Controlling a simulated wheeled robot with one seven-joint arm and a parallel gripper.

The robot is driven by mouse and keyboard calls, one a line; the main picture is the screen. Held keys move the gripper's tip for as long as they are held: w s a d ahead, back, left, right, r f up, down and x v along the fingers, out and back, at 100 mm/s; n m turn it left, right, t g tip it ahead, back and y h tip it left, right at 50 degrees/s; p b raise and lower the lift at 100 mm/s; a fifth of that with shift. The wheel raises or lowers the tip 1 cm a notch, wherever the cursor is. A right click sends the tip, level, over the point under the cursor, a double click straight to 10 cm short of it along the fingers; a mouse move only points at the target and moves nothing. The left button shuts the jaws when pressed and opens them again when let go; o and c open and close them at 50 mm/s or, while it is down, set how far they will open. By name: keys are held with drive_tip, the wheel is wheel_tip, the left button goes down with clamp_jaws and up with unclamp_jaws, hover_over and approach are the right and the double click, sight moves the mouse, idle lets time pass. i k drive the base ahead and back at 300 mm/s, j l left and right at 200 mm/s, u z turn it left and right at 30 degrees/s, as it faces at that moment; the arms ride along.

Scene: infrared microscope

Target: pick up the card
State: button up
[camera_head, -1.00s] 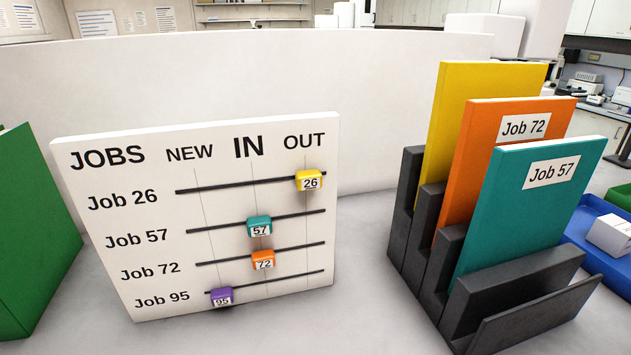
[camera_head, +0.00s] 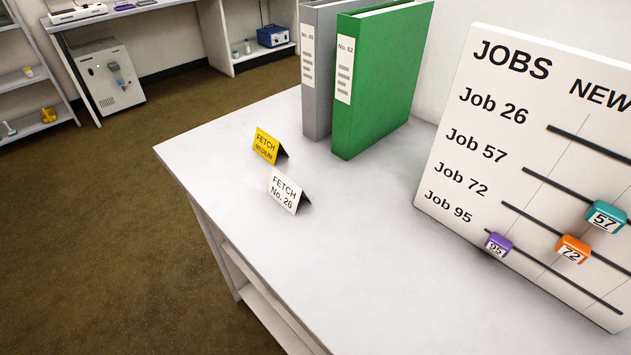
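Two folded tent cards stand on the white table in the head view. The yellow card (camera_head: 265,146) reads "FETCH MEDIUM" and is nearer the table's far left corner. The white card (camera_head: 284,191) reads "FETCH No. 26" and stands just in front of it, a little to the right. Both are upright and apart from each other. The frames do not show which one the task means. My gripper is not in view.
A grey binder (camera_head: 320,75) and a green binder (camera_head: 380,80) stand behind the cards. A white jobs board (camera_head: 480,150) with coloured sliders stands at the right. The table (camera_head: 330,270) is clear in front; its left edge drops to the floor.

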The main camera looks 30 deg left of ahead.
sight(281, 188)
drive_tip(key=j+u, duration=0.25)
drive_tip(key=i+j+u, duration=0.2)
drive_tip(key=j, duration=0.25)
drive_tip(key=j+u, duration=0.25)
